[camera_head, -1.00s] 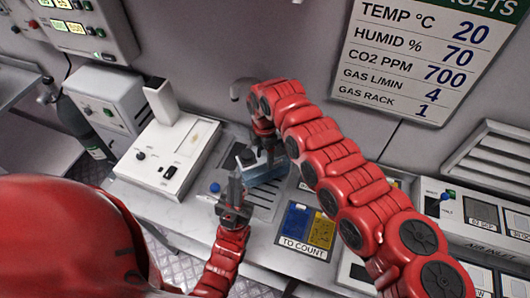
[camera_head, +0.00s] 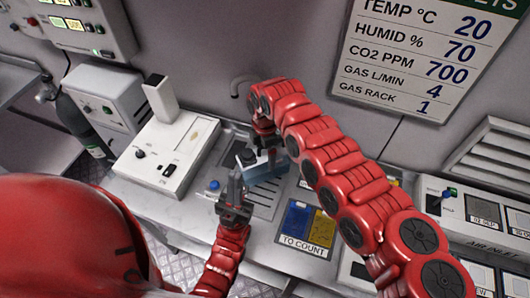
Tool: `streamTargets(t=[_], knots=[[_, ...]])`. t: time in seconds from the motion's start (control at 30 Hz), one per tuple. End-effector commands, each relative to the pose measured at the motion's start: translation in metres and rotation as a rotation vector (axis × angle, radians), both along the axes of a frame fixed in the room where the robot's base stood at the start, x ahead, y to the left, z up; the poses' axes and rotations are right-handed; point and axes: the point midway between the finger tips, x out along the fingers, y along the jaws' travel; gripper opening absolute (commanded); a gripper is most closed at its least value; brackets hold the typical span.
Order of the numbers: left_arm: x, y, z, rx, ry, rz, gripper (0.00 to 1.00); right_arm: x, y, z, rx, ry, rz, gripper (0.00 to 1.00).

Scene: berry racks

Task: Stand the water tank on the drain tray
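The water tank (camera_head: 268,175) is a small, clear bluish box above the slotted drain tray (camera_head: 263,210), at the middle of the head view. It looks slightly tilted; I cannot tell whether its underside touches the tray. My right gripper (camera_head: 264,157) points down at the tank's back side and appears shut on it, with its fingertips partly hidden. My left gripper (camera_head: 235,178) points up beside the tank's left end. Its fingers are close together, and I cannot tell whether they touch the tank or are fully shut.
A blue knob (camera_head: 214,185) sits left of the tray. A white instrument (camera_head: 165,155) stands further left. A blue and yellow "TO COUNT" pad (camera_head: 308,228) lies to the right. A curved spout (camera_head: 240,85) is on the wall behind, close to my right arm.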

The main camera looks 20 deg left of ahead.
Motion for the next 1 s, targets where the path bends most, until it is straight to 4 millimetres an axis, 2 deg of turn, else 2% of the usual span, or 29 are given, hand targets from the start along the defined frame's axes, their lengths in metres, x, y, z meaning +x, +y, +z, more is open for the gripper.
streamTargets(t=[0.2, 0.33, 0.47, 0.8, 0.9, 1.0], knots=[[0.0, 0.0, -0.002, 0.0, 0.0, 0.0, 0.0, 0.0, 0.0, 0.002, 0.0, 0.0, -0.001, 1.0], [0.0, 0.0, -0.009, 0.0, 0.0, 0.0, 0.0, 0.002, 0.0, 0.015, 0.003, -0.004, -0.003, 1.0], [0.0, 0.0, -0.021, 0.0, 0.0, 0.0, 0.0, 0.003, 0.001, 0.044, 0.005, -0.01, -0.001, 1.0], [0.0, 0.0, -0.047, 0.0, 0.0, 0.0, 0.0, 0.001, 0.001, 0.136, 0.001, -0.009, 0.001, 1.0], [0.0, 0.0, -0.049, 0.0, 0.0, 0.0, 0.0, 0.001, 0.0, 0.155, -0.002, -0.006, 0.0, 1.0], [0.0, 0.0, -0.05, 0.0, 0.0, 0.0, 0.0, 0.0, 0.0, 0.163, -0.004, -0.002, 0.001, 1.0]])
